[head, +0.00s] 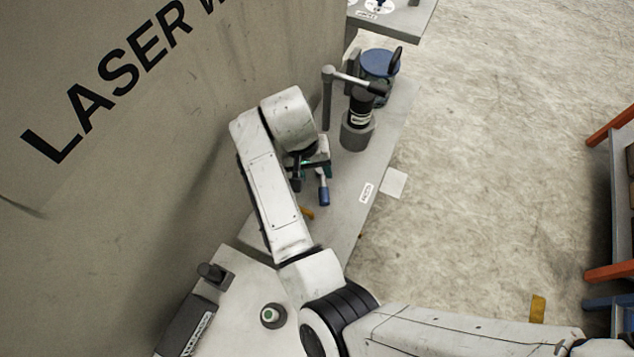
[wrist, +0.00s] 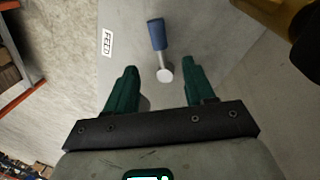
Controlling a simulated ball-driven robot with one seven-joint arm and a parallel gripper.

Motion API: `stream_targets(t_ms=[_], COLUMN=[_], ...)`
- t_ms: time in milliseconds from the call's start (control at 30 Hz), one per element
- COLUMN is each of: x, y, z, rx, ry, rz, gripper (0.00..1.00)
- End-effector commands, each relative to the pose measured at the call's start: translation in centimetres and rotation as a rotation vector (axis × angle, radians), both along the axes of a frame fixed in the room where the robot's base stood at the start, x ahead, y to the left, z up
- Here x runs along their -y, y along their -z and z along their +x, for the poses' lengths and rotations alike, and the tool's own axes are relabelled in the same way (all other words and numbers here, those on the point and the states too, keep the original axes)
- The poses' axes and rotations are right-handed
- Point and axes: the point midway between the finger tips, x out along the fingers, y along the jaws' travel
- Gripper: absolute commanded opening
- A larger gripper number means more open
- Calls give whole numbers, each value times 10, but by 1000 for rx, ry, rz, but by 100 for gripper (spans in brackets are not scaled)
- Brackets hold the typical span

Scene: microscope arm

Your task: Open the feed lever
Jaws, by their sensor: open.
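The feed lever (wrist: 157,36) has a blue grip and a short metal stem ending in a pale round hub. In the wrist view it lies just beyond my gripper (wrist: 160,66), with the hub between the two green fingers in the picture. The fingers are open, and I see no contact with the lever. In the head view the blue grip (head: 324,194) shows just below my gripper (head: 309,167), whose fingers are partly hidden by my wrist. A white label reading FEED (wrist: 107,41) sits left of the lever.
A microscope-like arm with a black tube (head: 360,108) stands behind my gripper. A large wall marked LASER (head: 105,75) is close on the left. A yellow part (wrist: 280,15) shows at the wrist view's upper right. Open floor (head: 480,170) lies right of the bench.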

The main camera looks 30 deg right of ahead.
Motion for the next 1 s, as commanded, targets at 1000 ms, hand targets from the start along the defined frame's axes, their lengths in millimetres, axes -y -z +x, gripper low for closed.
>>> stream_targets(t_ms=[1000], x=[18], y=[95], z=[-8], rx=[1], ry=[1], rz=[0], gripper=[51])
